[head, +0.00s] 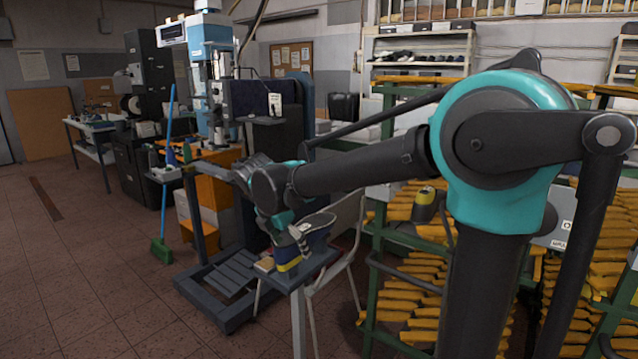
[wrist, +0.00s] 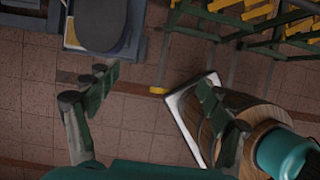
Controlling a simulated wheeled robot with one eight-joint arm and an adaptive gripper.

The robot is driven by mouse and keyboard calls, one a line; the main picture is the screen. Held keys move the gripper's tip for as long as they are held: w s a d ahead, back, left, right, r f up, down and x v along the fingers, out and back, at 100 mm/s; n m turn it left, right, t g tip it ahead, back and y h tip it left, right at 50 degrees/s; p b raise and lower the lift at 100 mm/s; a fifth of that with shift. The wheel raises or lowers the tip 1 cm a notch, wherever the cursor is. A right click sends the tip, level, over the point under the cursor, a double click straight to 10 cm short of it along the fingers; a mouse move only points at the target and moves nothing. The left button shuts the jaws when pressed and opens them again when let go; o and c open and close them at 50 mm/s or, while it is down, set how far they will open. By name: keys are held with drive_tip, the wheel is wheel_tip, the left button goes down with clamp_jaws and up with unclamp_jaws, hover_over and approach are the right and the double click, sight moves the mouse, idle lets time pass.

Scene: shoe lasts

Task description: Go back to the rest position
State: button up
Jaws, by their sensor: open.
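My gripper (wrist: 155,90) is open in the wrist view, its two dark green fingers spread wide with floor between them and nothing held. In the head view my arm reaches to the left, and its wrist end is over a small stand (head: 318,266). The fingers are hard to make out there. A yellow and dark blue object (head: 288,257) is on the stand, just below my wrist end. Whether they touch cannot be told. In the wrist view a dark rounded shape (wrist: 100,24) lies at the top left, beyond the left finger.
Green racks (head: 380,225) filled with yellow shoe lasts stand behind and beside my arm. A blue drill press (head: 208,75) and an orange cabinet (head: 213,190) stand further back. A green broom (head: 162,250) stands at the left. The tiled floor (head: 75,290) is open at the front left.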

drive_tip(key=s+d+f+m+y, duration=0.1)
drive_tip(key=s+d+f+m, duration=0.4)
drive_tip(key=d+m, duration=0.4)
drive_tip(key=s+d+f+m+y, duration=0.1)
drive_tip(key=s+d+f+m, duration=0.4)
drive_tip(key=d+m, duration=0.3)
drive_tip(key=s+d+f+m+y, duration=0.1)
drive_tip(key=s+d+f+m, duration=0.4)
drive_tip(key=d+f+m, duration=0.2)
drive_tip(key=d+m, duration=0.2)
drive_tip(key=m, duration=0.2)
drive_tip(key=shift+s+d+t, duration=0.2)
drive_tip(key=shift+d+t, duration=0.1)
drive_tip(key=shift+d, duration=0.05)
